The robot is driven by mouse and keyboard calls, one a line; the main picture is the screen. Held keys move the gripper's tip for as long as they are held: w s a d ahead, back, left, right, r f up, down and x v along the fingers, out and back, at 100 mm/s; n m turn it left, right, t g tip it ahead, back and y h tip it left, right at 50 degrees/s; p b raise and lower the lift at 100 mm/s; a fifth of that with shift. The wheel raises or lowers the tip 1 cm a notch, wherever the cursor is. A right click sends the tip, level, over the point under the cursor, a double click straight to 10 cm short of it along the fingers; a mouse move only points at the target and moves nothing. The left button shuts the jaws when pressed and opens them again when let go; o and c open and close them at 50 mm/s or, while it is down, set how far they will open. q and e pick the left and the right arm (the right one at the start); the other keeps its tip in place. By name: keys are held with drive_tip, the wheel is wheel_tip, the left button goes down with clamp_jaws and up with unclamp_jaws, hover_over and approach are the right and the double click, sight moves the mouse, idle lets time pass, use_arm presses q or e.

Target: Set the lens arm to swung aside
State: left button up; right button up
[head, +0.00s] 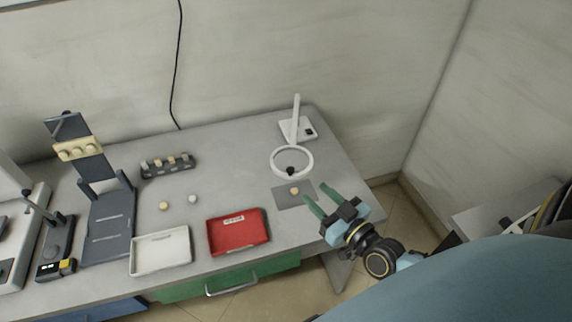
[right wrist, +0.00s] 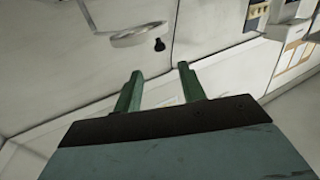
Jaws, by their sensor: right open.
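The lens arm is a white ring (head: 292,162) with a dark knob (head: 290,171) at its front edge, joined to a white stand (head: 297,128) at the back right of the bench. The ring hangs over or just behind a grey mat (head: 293,195) with a small tan disc (head: 294,190) on it. In the right wrist view the ring (right wrist: 139,36) and its dark knob (right wrist: 159,44) show beyond the fingers. My right gripper (head: 315,198) is open and empty at the mat's right side, in front of the ring and apart from it. My left gripper is not in view.
A red tray (head: 239,249) and a white tray (head: 161,270) lie along the front edge. Two small discs (head: 178,202) and a dark rack with several pieces (head: 168,165) are behind them. Dark blue apparatus (head: 108,228) stands left. The bench right of the stand is clear.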

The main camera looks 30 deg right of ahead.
sight(293, 172)
drive_tip(key=w, duration=0.4)
drive_tip(key=w+a, duration=0.1)
drive_tip(key=w, duration=0.8)
drive_tip(key=shift+a, duration=0.3)
drive_tip(key=shift+c, duration=0.4)
clamp_jaws()
